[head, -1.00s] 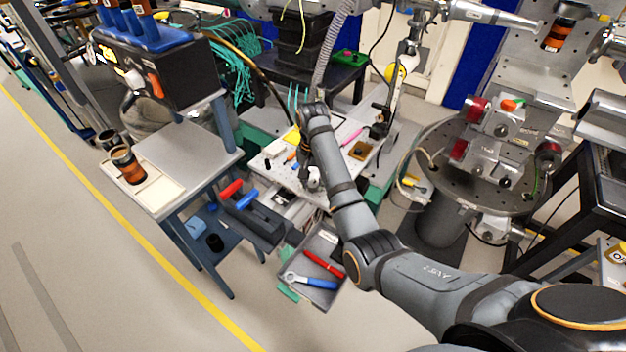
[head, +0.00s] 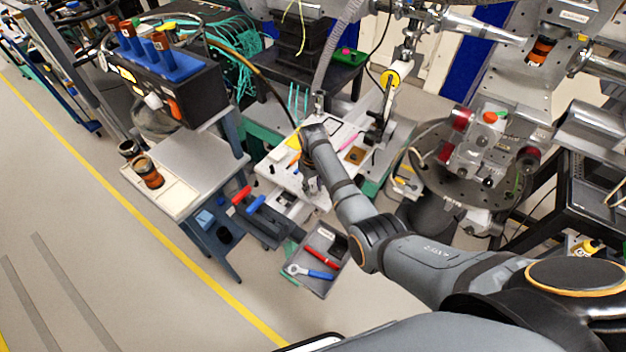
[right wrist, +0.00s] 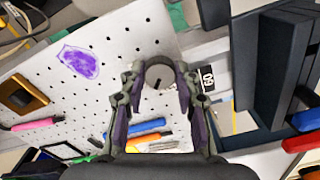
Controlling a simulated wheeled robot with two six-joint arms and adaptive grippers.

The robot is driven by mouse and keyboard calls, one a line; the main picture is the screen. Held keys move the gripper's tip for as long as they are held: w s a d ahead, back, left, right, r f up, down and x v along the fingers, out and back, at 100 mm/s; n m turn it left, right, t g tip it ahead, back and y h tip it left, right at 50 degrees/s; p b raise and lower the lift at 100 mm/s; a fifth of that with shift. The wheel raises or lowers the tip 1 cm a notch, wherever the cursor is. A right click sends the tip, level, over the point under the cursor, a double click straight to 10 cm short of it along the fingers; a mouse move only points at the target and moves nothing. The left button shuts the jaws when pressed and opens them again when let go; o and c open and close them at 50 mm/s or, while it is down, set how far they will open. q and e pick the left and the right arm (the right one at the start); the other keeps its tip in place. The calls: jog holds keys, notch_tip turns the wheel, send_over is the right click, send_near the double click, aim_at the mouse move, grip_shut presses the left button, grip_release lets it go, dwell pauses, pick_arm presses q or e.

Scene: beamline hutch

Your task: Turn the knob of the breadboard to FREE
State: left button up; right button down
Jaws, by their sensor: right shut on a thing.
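The breadboard (head: 330,157) is a white perforated plate on the bench in the middle of the head view. It also fills the upper left of the right wrist view (right wrist: 112,48). The knob (right wrist: 158,76) is a round grey piece at the board's edge with a dark mark on its face. My right gripper (right wrist: 160,78) is shut on the knob, one finger on each side. In the head view my right gripper (head: 311,186) is small and mostly hides the knob. A small black-and-white label (right wrist: 207,79) sits right of the knob; I cannot read it surely. My left gripper is not in view.
Pens and small tools lie on the breadboard. A grey tray (head: 318,283) with red and blue tools stands below it. A side table (head: 205,153) stands left, a round metal stage (head: 436,170) right. Open floor (head: 110,250) lies at the left.

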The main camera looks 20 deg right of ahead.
aim_at(313, 189)
jog(key=n+p, duration=0.2)
jog(key=n, duration=0.1)
jog(key=shift+r+n, duration=0.15)
jog(key=shift+n, duration=0.25)
jog(key=shift+n+p, duration=0.9)
jog(key=shift+n, duration=1.2)
jog(key=c, duration=2.1)
grip_release()
grip_shut()
jog(key=o, duration=1.1)
grip_release()
jog(key=shift+o, duration=0.2)
notch_tip(313, 189, up, 12)
